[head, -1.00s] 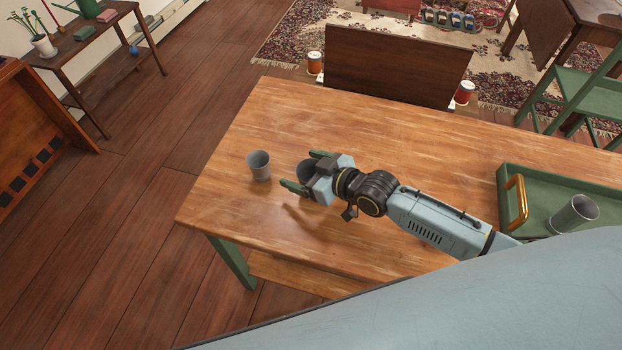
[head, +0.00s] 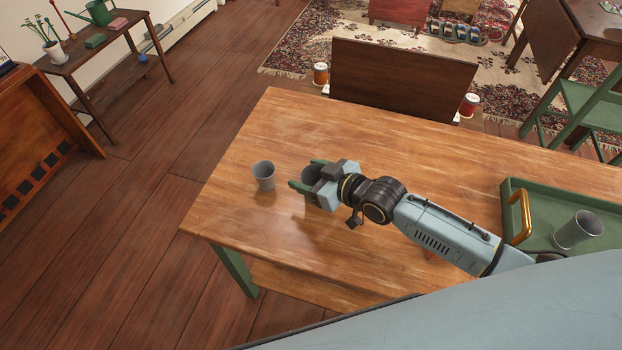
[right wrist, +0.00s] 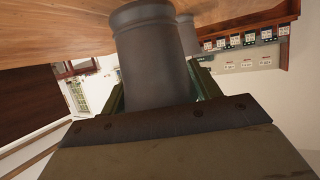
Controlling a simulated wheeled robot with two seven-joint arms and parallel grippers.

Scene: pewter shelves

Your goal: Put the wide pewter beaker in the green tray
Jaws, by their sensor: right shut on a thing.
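My right gripper (head: 303,173) is shut on a grey pewter beaker (head: 310,175) over the left part of the wooden table. The beaker also fills the middle of the right wrist view (right wrist: 153,55), between the fingers. I cannot tell whether it touches the tabletop. A second grey beaker (head: 263,176) stands upright on the table, just left of the gripper and apart from it. The green tray (head: 545,192) lies at the table's right, partly hidden by my body. A third grey beaker (head: 578,231) is in the tray. My left gripper is not in view.
The wooden table (head: 400,150) is bare between the gripper and the tray. The tray has a raised golden handle (head: 520,217) on its left side. A dark wooden panel (head: 400,78) stands beyond the table's far edge, with orange-red cans beside it.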

